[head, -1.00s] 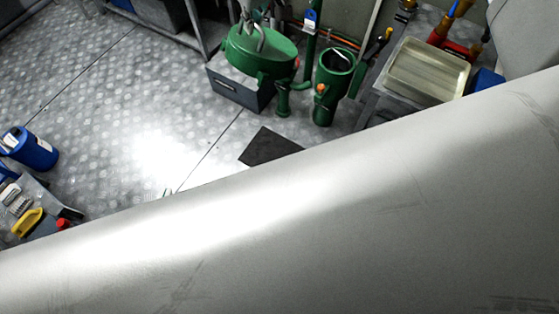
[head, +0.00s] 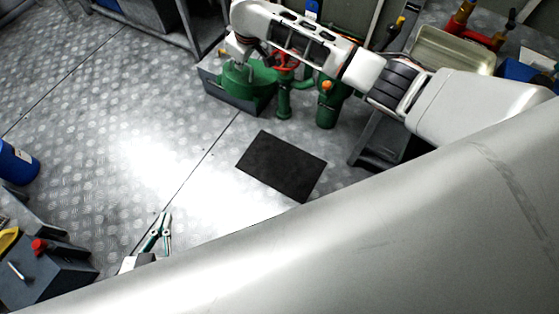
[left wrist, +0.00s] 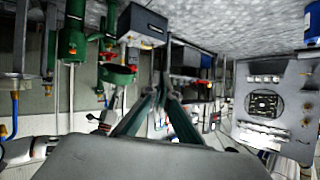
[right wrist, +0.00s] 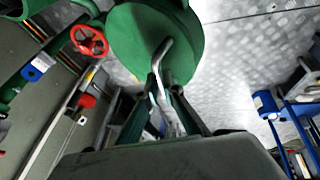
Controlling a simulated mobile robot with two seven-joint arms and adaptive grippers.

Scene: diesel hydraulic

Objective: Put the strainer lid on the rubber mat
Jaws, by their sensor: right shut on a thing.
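The strainer lid (right wrist: 135,40) is a round green disc with a bent metal handle (right wrist: 163,62) in the right wrist view. My right gripper (right wrist: 165,88) is shut on that handle. In the head view my right arm reaches over the green strainer (head: 248,88) and partly hides it, so I cannot tell whether the lid is raised. The rubber mat (head: 282,165) is a bare black rectangle on the floor, nearer than the strainer and to its right. My left gripper (head: 165,216) is empty, left of the mat, with its fingertips together; it also shows in the left wrist view (left wrist: 162,92).
Green pipework with a red handwheel (right wrist: 89,40) stands beside the strainer. A bench with a cream tray (head: 455,48) is at the upper right. A dark box with a red knob (head: 50,272) and a blue canister (head: 15,163) are at the left. The floor around the mat is clear.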

